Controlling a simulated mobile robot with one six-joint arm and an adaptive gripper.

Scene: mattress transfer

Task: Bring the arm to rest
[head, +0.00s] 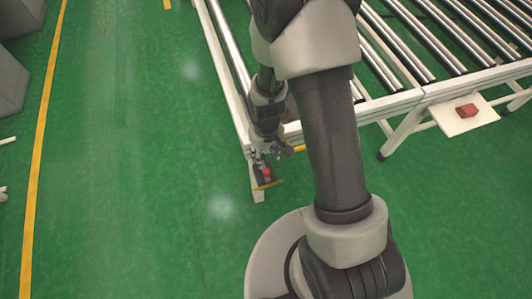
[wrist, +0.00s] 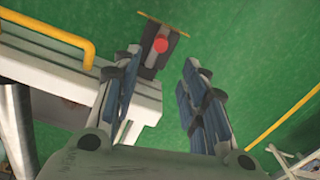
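My arm reaches forward in the head view, with its lower part bent down beside the roller conveyor's near corner. My gripper (wrist: 160,90) is open, with its two fingers apart and nothing between them in the wrist view. In the head view my gripper (head: 272,152) is small and partly dark. It hangs close to a red button (head: 267,173) on a small dark box at the conveyor's end. The red button also shows in the wrist view (wrist: 160,44), beyond the fingertips. I cannot tell from these views whether a finger touches it.
The roller conveyor (head: 405,104) with a white frame fills the upper right. A white plate (head: 482,122) holding a red block (head: 467,110) sticks out from its side. A yellow bar (wrist: 50,34) is on the frame. Green floor (head: 130,190) lies open at left.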

